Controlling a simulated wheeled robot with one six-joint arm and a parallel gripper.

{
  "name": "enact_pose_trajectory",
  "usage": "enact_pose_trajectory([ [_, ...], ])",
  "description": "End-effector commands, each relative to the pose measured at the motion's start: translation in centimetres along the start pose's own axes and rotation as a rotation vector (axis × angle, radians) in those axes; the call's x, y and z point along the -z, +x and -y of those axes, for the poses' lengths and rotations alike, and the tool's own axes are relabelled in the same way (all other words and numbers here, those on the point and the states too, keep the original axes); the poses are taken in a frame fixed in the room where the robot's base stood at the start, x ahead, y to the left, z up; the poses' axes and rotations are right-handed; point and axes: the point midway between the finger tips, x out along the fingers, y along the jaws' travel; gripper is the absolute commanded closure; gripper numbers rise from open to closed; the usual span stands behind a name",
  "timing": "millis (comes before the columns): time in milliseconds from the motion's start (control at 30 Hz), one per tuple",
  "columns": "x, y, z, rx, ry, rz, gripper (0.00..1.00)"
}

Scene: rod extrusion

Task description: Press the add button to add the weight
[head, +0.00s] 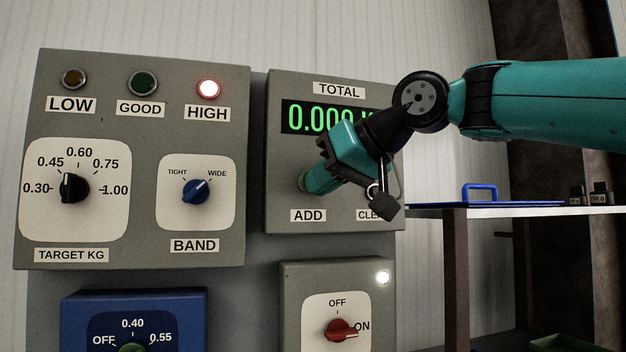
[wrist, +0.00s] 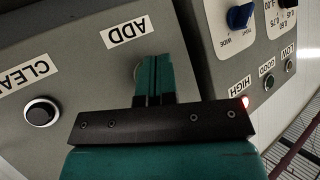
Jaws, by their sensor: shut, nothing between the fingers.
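The grey TOTAL box (head: 285,92) hangs on the right of the panel. Its green display (head: 305,117) reads 0.000, with the right end hidden by my arm. The ADD label (head: 308,216) is below my gripper (head: 308,186), whose closed fingertips are at the add button's place and cover most of it. In the wrist view my gripper (wrist: 153,60) is shut and empty, its tips just beside the ADD label (wrist: 126,32). Only a sliver of a round rim shows by the fingers. I cannot tell whether the tips touch or press the button.
The CLEAR button (wrist: 41,112) is close by on the same box. To the left, a box holds the TARGET KG knob (head: 74,188), the BAND knob (head: 195,191) and the lit red HIGH lamp (head: 208,89). A red switch (head: 338,329) is below. A shelf (head: 580,211) stands right.

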Motion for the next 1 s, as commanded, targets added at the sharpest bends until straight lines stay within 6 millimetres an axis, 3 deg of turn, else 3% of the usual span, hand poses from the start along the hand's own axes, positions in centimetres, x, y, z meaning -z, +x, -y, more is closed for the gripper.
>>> enact_pose_trajectory([
  [700,0.25,0.41,-0.3,0.0,0.0,0.0,1.0],
  [1000,-0.45,-0.32,0.25,0.0,0.0,0.0,1.0],
])
